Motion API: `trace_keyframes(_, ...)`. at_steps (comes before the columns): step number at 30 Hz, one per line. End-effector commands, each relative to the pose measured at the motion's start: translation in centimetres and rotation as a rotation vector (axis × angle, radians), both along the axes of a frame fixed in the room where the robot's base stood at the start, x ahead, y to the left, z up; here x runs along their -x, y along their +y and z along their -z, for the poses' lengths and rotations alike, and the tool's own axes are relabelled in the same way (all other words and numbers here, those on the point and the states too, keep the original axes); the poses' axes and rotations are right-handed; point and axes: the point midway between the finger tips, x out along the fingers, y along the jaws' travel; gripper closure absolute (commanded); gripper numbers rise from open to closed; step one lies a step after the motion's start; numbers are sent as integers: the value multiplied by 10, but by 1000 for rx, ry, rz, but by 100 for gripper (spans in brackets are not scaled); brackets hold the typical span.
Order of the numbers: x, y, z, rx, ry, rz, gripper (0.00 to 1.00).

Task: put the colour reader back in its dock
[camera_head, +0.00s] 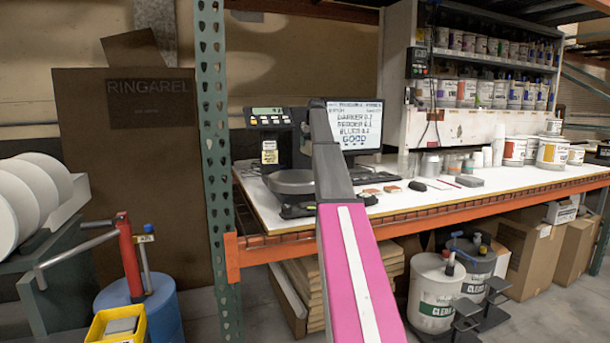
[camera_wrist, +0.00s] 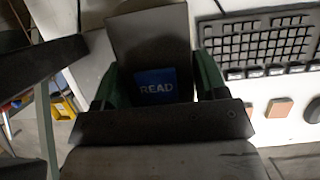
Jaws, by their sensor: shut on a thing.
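The colour reader (camera_wrist: 150,38) appears in the wrist view as a dark, flat-faced body with a blue patch reading READ. My gripper (camera_wrist: 157,76) has its dark green fingers on either side of it and is shut on it. The reader is held above the white bench, left of the keyboard. In the head view my pink and dark arm reaches over the bench, and I cannot make out the gripper or reader there. I cannot identify the dock with certainty in either view.
The keyboard (camera_wrist: 262,42) and small brown chips (camera_wrist: 279,108) lie right of the reader. On the bench (camera_head: 420,208) stand a scale display (camera_head: 270,117), a monitor (camera_head: 355,122) reading GOOD and, farther right, paint cans (camera_head: 552,153). A green upright post (camera_head: 212,150) stands left.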

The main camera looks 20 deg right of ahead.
Motion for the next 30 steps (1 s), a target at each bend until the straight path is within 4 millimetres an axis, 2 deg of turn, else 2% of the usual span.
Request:
trace_keyframes(5, 1, 0, 6, 0, 0, 0, 87)
trace_keyframes(15, 1, 0, 56, 0, 0, 0, 87)
trace_keyframes(20, 0, 0, 67, 0, -1, 0, 87)
trace_keyframes(27, 1, 0, 95, 0, 0, 0, 87)
trace_keyframes(30, 0, 0, 100, 0, -1, 0, 87)
